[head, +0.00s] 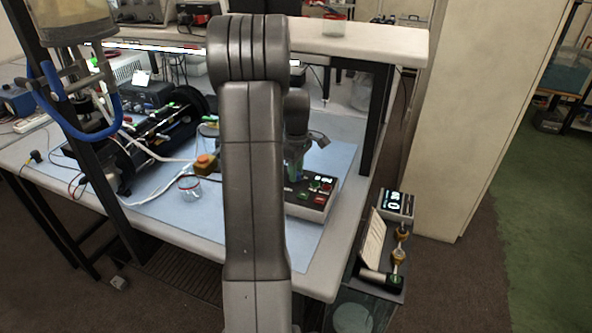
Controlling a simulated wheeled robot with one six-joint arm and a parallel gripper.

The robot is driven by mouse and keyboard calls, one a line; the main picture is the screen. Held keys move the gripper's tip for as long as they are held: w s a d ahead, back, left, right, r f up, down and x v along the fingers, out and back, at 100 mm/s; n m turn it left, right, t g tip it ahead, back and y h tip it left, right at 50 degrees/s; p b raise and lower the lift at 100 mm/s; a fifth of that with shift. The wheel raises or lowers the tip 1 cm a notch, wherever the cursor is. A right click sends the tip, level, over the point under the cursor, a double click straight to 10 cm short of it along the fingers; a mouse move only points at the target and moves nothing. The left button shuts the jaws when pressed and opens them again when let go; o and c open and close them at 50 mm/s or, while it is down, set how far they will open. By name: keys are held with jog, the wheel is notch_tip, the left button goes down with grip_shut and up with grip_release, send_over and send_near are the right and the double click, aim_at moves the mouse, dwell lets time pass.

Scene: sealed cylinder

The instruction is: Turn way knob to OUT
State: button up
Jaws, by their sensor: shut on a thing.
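A light control box (308,206) with a dark panel, a lit display and green and red buttons lies on the blue mat, right of my arm. My arm rises through the middle of the head view and folds down behind itself. My gripper (295,172) is partly hidden behind the arm, pointing down at the back left part of the box. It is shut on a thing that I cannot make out. No way knob or OUT mark can be made out. The left part of the box is hidden by my arm.
A yellow-orange block (205,165) and a small clear jar with a red rim (189,187) stand left of my arm. A dark rig with tubes (160,135) is farther left. A low stand with a display (397,204) is right of the table (322,278).

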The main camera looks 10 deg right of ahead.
jog(key=shift+r, duration=0.1)
jog(key=o, duration=1)
notch_tip(320, 180, up, 14)
jog(key=b, duration=0.1)
jog(key=shift+f, duration=0.25)
notch_tip(320, 180, down, 14)
jog(key=shift+r+p, duration=0.15)
jog(key=shift+p, duration=0.35)
